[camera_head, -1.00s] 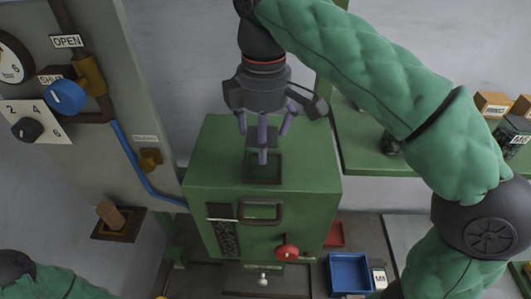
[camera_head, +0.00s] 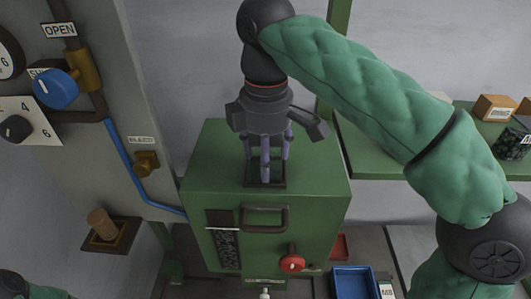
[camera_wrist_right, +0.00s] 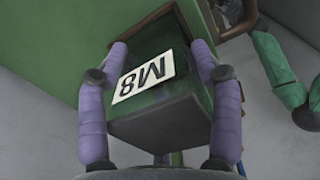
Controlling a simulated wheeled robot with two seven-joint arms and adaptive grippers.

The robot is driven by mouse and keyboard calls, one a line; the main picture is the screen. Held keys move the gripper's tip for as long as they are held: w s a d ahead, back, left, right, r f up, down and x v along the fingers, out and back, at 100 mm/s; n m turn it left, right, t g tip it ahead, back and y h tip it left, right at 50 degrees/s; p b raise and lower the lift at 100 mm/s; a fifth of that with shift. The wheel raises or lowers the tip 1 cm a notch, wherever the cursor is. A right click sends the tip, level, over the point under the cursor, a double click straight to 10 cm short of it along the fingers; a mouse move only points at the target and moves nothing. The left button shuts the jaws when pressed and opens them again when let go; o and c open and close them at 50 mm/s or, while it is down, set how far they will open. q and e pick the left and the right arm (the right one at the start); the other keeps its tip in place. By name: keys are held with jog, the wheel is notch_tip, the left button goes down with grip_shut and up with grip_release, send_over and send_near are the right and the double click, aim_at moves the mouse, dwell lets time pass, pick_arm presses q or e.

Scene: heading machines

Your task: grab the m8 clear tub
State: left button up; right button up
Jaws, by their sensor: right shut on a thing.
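The M8 clear tub (camera_wrist_right: 158,108) shows in the right wrist view as a see-through, dark green-looking box with a white M8 label (camera_wrist_right: 143,77). My right gripper (camera_wrist_right: 160,58) has its purple fingers on both sides of the tub and is shut on it. In the head view the right gripper (camera_head: 266,170) points down over a dark square frame (camera_head: 265,185) on top of the green machine (camera_head: 310,180). The tub is hard to make out there behind the fingers, and I cannot tell whether it touches the frame. My left gripper is out of view; only part of its arm shows at lower left.
The grey panel with a blue knob (camera_head: 56,88) and blue pipe (camera_head: 130,165) stands left of the machine. A green shelf (camera_head: 385,160) with small boxes (camera_head: 494,107) is at right. A red knob (camera_head: 291,263) and blue bin (camera_head: 353,284) are below.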

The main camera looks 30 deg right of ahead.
jog(key=shift+c, duration=0.6)
jog(key=shift+r, duration=0.3)
notch_tip(320, 180, up, 4)
jog(key=shift+w+r, duration=0.1)
jog(key=shift+w, duration=0.05)
notch_tip(320, 180, up, 3)
jog(key=p, duration=0.2)
jog(key=shift+a+p, duration=0.1)
jog(key=shift+p, duration=0.25)
jog(key=shift+r+p, duration=0.65)
jog(key=shift+r, duration=0.1)
jog(key=shift+r+p, duration=0.3)
jog(key=shift+r, duration=0.05)
